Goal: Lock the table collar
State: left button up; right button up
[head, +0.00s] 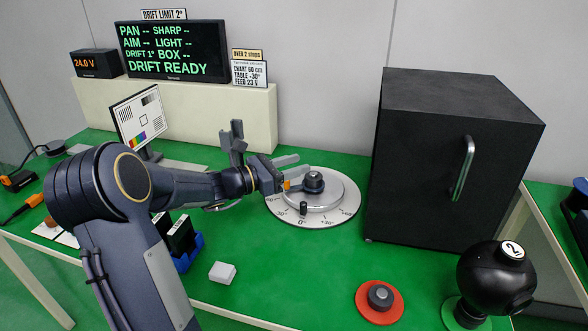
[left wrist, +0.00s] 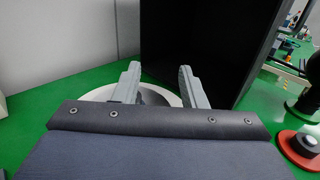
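The round silver turntable (head: 335,193) sits on a white dial plate (head: 333,218) marked in degrees, with 0° at its front. A dark knob-like collar (head: 313,181) stands at its middle, and a small black peg (head: 304,208) stands at its front edge near 0°. My left gripper (head: 302,170) is open and empty at the collar's left, its fingers reaching close to it. Contact cannot be told. My right gripper is not in view.
A black cabinet (head: 440,160) with a silver handle stands close right of the turntable. A display (head: 172,50) reads DRIFT READY. A test chart (head: 140,117) stands at left. A white block (head: 222,272), a red disc with a dark knob (head: 380,300) and a black ball (head: 495,278) are in front.

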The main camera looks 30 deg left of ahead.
pick_arm(q)
jog(key=s+d+r, duration=0.2)
jog(key=s+d, duration=0.1)
jog(key=s, duration=0.2)
jog(key=shift+s+d+r, duration=0.15)
jog(key=shift+d+r, duration=0.25)
jog(key=s+d+f+m+g+h, duration=0.2)
jog(key=s+d+m+g, duration=0.6)
jog(key=s+d+m, duration=0.5)
jog(key=s+d+f+m+g+y, duration=0.1)
jog(key=s+f+m+g+y, duration=0.1)
jog(key=s+f+m+y, duration=0.8)
notch_tip(320, 180, up, 14)
jog(key=s+m+h+p, duration=0.1)
jog(key=m+h+p, duration=0.2)
jog(key=p, duration=0.9)
jog(key=m, duration=0.2)
jog(key=shift+s+a+m+p, duration=0.2)
jog(key=shift+a+m+p, duration=0.05)
jog(key=shift+m+p, duration=0.15)
